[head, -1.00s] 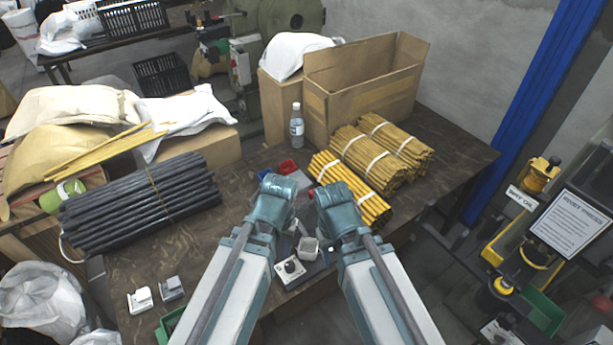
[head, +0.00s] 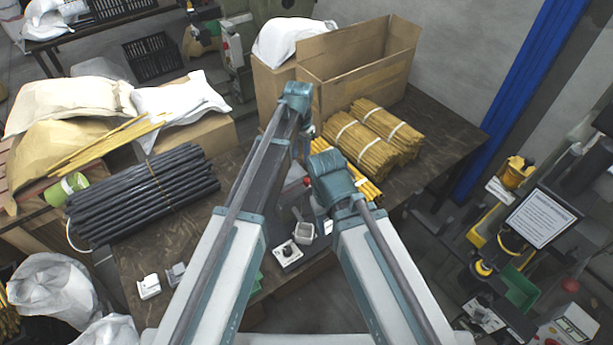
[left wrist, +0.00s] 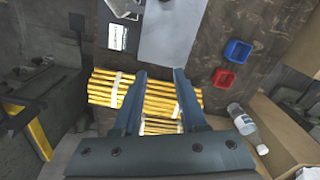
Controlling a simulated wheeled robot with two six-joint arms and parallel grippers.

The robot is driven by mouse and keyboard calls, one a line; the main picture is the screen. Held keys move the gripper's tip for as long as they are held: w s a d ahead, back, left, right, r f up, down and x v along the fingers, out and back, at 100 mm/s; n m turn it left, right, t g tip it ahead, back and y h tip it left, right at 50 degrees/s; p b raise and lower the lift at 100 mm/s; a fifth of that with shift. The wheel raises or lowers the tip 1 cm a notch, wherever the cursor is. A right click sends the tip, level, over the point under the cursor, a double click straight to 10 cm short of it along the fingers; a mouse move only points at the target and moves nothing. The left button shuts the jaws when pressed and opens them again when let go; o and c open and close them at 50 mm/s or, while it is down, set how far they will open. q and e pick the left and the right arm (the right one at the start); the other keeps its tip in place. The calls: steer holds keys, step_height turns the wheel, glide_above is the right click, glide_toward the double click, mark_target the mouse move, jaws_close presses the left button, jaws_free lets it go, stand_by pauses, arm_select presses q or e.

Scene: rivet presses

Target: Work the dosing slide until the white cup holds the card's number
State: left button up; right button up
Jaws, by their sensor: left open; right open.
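A small pale block with a black round knob (head: 287,252) sits on the table between my arms. A light grey square cup-like part (head: 303,230) stands just behind it. I cannot tell which part is the dosing slide. In the left wrist view, a small white card with dark marks (left wrist: 118,37) lies beside a grey plate (left wrist: 168,30); its number is unreadable. My left gripper (head: 298,100) is raised over the table, and the left wrist view shows its fingers (left wrist: 160,75) apart and empty above yellow rods. My right gripper (head: 328,180) is open, lower and nearer the cup-like part.
Tied yellow rod bundles (head: 375,137) lie behind and right of my grippers. Dark rods (head: 140,190) lie left. A cardboard box (head: 360,60) stands behind.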

mark_target(307, 180)
arm_select(q)
steer(key=shift+w+d+m, duration=0.3)
steer(key=shift+w+d, duration=0.45)
steer(key=shift+d, duration=0.15)
steer(key=shift+f, duration=0.15)
step_height(307, 180, down, 14)
steer(key=b, duration=1.4)
steer(key=shift+r, duration=0.25)
jaws_close()
